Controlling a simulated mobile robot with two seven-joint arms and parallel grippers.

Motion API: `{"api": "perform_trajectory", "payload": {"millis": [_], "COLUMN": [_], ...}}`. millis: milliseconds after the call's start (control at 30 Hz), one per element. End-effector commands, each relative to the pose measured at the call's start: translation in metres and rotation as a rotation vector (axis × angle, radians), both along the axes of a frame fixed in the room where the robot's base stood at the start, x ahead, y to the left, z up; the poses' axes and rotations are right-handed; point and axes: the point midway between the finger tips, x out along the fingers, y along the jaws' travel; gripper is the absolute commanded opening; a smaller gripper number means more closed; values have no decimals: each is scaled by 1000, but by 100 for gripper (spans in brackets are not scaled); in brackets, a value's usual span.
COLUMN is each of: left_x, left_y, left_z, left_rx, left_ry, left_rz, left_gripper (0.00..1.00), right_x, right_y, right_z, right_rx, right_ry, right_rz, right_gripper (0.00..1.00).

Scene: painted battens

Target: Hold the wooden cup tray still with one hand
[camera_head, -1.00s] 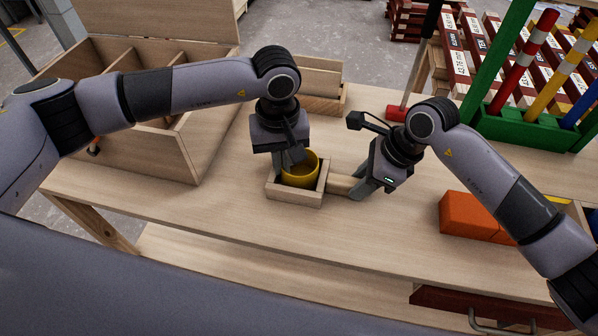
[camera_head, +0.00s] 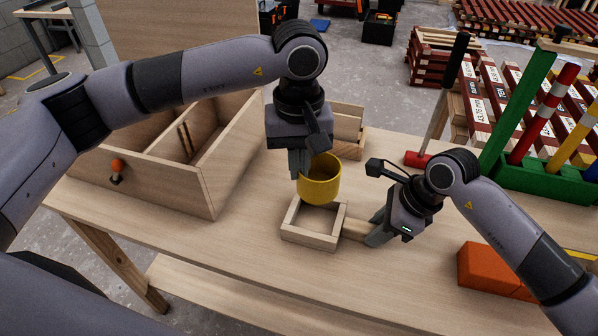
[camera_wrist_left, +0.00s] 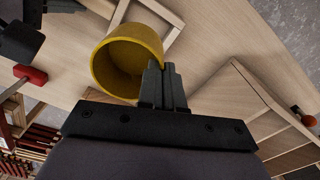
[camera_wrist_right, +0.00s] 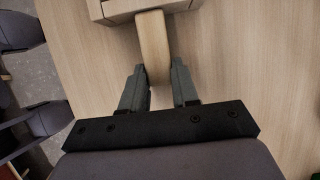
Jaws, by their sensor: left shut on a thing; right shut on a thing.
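The wooden cup tray (camera_head: 312,240) is a small square frame with a handle (camera_head: 357,229), flat on the workbench. My right gripper (camera_head: 374,236) is shut on the handle; the right wrist view shows the handle (camera_wrist_right: 153,50) between its fingers. The yellow cup (camera_head: 320,182) is upright above the tray, apart from it. My left gripper (camera_head: 300,172) is shut on the cup's wall. In the left wrist view the fingers (camera_wrist_left: 162,88) pinch the rim of the cup (camera_wrist_left: 118,62), which looks empty.
A large open wooden box with dividers (camera_head: 170,185) stands left on the workbench (camera_head: 235,245). A small wooden box (camera_head: 350,135) is behind the tray. A red-headed mallet (camera_head: 416,159), an orange block (camera_head: 488,268) and a green rack (camera_head: 548,180) are to the right.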

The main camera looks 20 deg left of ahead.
Motion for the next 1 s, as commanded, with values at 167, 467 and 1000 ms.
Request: {"api": "perform_trajectory", "payload": {"millis": [167,467,1000], "left_x": [0,0,0], "left_y": [0,0,0], "left_z": [0,0,0], "left_rx": [0,0,0], "left_ry": [0,0,0], "left_rz": [-1,-1,-1], "left_gripper": [0,0,0], "right_x": [0,0,1], "right_y": [0,0,-30], "right_z": [0,0,70], "right_rx": [1,0,0], "right_ry": [-1,-1,-6], "right_rz": [0,-1,-3], "right_gripper": [0,59,59]}}
